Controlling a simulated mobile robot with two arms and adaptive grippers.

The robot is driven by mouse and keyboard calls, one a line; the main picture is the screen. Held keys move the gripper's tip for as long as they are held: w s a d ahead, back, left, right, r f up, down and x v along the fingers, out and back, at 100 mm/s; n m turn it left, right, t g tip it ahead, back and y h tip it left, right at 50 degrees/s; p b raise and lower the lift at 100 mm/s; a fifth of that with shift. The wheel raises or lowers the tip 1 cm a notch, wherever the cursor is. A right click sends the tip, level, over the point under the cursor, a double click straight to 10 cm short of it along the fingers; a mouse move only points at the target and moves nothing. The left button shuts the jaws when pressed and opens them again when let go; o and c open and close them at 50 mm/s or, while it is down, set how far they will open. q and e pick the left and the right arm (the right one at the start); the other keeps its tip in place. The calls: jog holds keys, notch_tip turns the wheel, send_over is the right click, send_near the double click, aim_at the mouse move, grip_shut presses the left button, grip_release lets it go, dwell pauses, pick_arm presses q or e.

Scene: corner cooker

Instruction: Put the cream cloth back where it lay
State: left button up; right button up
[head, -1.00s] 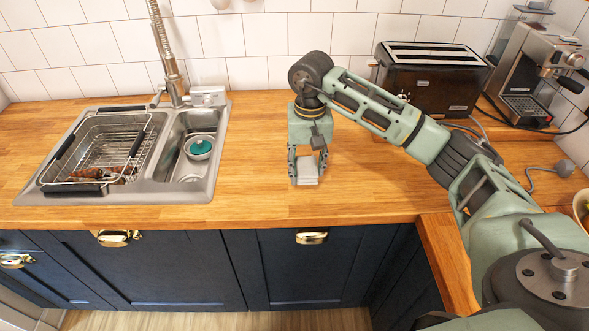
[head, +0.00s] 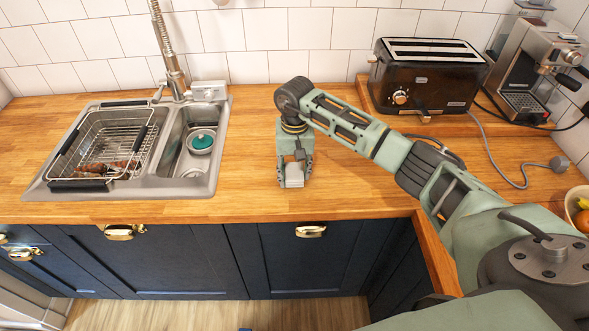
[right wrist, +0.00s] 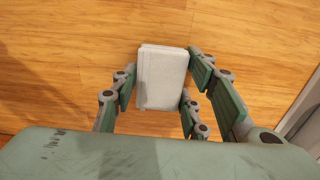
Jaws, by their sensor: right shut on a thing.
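The cream cloth (head: 294,175) looks like a small, pale folded block. My right gripper (head: 294,178) is shut on it, pointing down at the wooden counter between the sink and the toaster. In the right wrist view the cloth (right wrist: 162,78) sits between the fingers of the gripper (right wrist: 160,88), with bare wood behind it. I cannot tell whether the cloth touches the counter or hangs just above it. My left gripper does not show.
The sink (head: 190,187) with a wire rack (head: 118,142) and a teal-lidded pot (head: 201,141) is to the left. A black toaster (head: 425,85) and a coffee machine (head: 535,75) stand at the back right. Bare counter (head: 250,200) surrounds the gripper.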

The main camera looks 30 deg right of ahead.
aim_at(294, 171)
jog(key=shift+f, duration=0.15)
jog(key=o, duration=1.2)
jog(key=shift+o, duration=0.2)
jog(key=shift+r, duration=0.25)
notch_tip(294, 171, up, 12)
jog(key=b, duration=0.4)
jog(key=shift+f, duration=0.2)
